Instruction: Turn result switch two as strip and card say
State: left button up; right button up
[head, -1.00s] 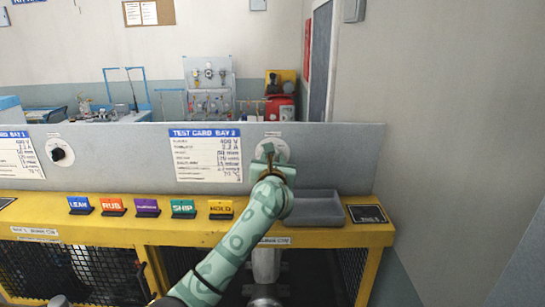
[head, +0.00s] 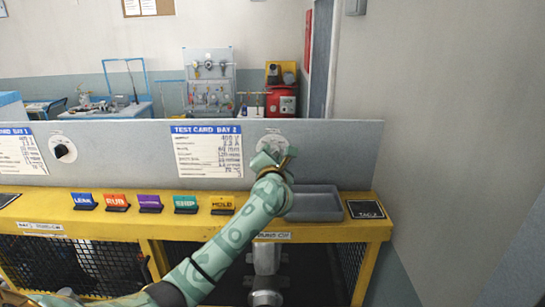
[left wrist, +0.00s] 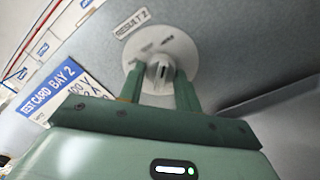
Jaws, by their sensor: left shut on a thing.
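Result switch two is a knob (left wrist: 159,72) on a round white dial (left wrist: 162,52) under a "RESULT 2" label (left wrist: 132,22) in the left wrist view. In the head view its dial (head: 273,140) shows above my left gripper (head: 276,157), which hides the knob. My left gripper (left wrist: 160,88) is shut on the knob, one finger on each side, and its wrist is tilted. The dial's small print is too blurred to read. The test card for bay 2 (head: 207,152) hangs left of the switch, its lines partly legible. My right gripper is out of view.
Coloured signs stand on the yellow bench ledge, among them LEAK (head: 85,201), RUB (head: 116,202) and SHIP (head: 185,204). A grey tray (head: 318,202) lies below the switch, with a black plate (head: 366,209) to its right. Another switch (head: 62,151) is at the left.

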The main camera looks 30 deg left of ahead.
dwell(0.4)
pick_arm(q)
jog(key=o, duration=1)
jog(key=shift+c, duration=0.2)
jog(key=b+v, duration=0.3)
jog(key=v, duration=1.3)
jog(key=shift+s, duration=0.25)
